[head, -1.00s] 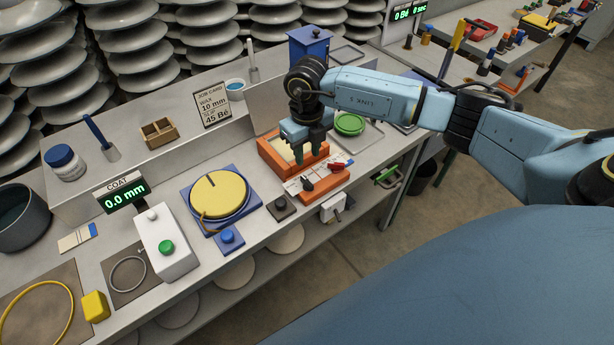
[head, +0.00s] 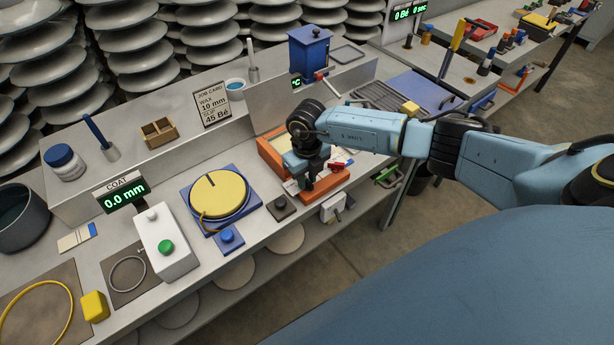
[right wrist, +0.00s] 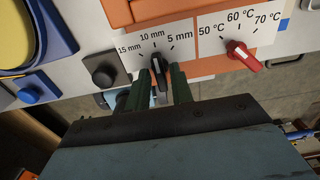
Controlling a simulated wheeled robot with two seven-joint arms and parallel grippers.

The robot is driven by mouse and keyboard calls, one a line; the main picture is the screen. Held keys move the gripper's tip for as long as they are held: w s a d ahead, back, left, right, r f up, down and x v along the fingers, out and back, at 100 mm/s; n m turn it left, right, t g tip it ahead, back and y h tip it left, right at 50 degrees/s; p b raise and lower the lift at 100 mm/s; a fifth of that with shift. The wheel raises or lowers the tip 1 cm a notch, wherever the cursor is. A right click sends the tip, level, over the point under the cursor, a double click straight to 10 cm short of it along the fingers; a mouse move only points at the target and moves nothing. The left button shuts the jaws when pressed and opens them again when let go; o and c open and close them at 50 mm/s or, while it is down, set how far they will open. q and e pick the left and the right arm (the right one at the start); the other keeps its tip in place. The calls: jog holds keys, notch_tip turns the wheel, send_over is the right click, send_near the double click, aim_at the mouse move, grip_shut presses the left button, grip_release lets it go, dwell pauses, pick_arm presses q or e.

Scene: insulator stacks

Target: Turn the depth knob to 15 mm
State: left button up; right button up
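The black depth knob (right wrist: 157,66) is in the right wrist view, below a white scale (right wrist: 150,46) marked 15 mm, 10 mm and 5 mm. Its pointer is near the 10 mm mark. My right gripper (right wrist: 162,82) has its two green fingers on either side of the knob, with small gaps visible, so it looks open around it. In the head view my right gripper (head: 304,182) is low over the orange unit (head: 327,187) and hides the knob. My left gripper is not in view.
A red knob (right wrist: 243,55) on a temperature scale sits to the right of the depth knob, pointing near 50 °C. A black square button (right wrist: 103,75) is close on the left. The blue turntable base (head: 193,199) and white coat box (head: 166,246) stand further left.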

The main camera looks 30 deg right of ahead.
grip_shut()
jog(key=shift+n, duration=0.3)
jog(key=n+b, duration=0.2)
jog(key=n, duration=0.1)
jog(key=n+b, duration=0.2)
jog(key=n, duration=0.3)
jog(key=shift+b, duration=0.3)
dwell(0.4)
jog(key=shift+o, duration=1.4)
grip_release()
